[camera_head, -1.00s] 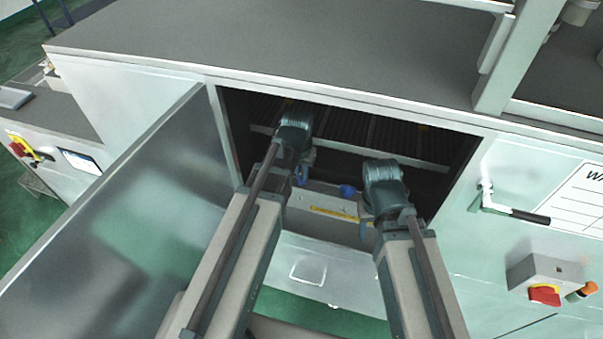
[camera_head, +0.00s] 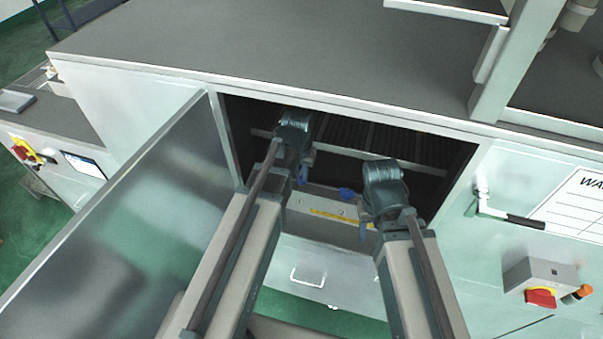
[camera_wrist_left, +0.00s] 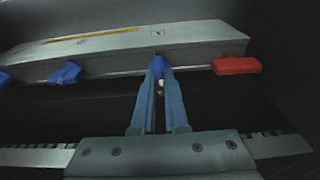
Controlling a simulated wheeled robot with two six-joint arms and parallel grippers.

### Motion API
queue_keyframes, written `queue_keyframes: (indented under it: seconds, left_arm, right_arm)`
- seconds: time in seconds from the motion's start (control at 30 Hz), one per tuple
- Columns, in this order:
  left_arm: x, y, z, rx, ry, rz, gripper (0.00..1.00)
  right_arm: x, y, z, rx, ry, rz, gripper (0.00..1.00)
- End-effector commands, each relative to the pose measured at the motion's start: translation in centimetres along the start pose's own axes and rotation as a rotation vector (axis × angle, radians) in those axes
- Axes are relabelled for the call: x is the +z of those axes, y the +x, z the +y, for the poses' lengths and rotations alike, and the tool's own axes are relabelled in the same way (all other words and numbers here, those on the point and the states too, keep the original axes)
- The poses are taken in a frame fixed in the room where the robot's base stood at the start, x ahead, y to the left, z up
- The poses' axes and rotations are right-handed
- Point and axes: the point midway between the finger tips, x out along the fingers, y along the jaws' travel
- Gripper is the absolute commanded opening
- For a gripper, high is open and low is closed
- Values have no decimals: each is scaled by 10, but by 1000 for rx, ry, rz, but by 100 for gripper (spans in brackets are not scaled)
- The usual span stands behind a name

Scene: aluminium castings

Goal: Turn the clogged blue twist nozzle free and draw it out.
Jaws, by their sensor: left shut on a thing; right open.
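My left gripper (camera_wrist_left: 158,90) is shut on a blue nozzle (camera_wrist_left: 158,67) at the edge of the grey bar (camera_wrist_left: 195,42). A pale and brownish bit shows at the nozzle's end between the fingers. I cannot tell how far the nozzle is turned or whether it is still seated. In the head view my left gripper (camera_head: 303,175) reaches into the cabinet opening at the bar's left end. Another blue nozzle (camera_head: 347,195) sits on the bar between the grippers. My right gripper (camera_head: 366,222) is open at the bar's right side; its fingertips are partly hidden.
In the left wrist view, two blue nozzles (camera_wrist_left: 65,74) sit left of my fingers and a red piece (camera_wrist_left: 237,66) sits right. The open cabinet door (camera_head: 120,225) stands left of my arms. The opening's top edge (camera_head: 350,113) is close above my wrists.

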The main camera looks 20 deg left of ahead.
Motion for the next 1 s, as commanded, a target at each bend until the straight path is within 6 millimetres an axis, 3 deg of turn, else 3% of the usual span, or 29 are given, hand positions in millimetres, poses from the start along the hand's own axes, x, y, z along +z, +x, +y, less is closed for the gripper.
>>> queue_keyframes:
  seconds: [0.67, 1.0]
  left_arm:
    - [-7, -44, 0, 0, 0, 0, 0]
    - [-7, -44, 0, 0, 0, 0, 0]
  right_arm:
    - [3, -45, 4, 0, 0, 0, 50]
    - [3, -45, 4, 0, 0, 0, 50]
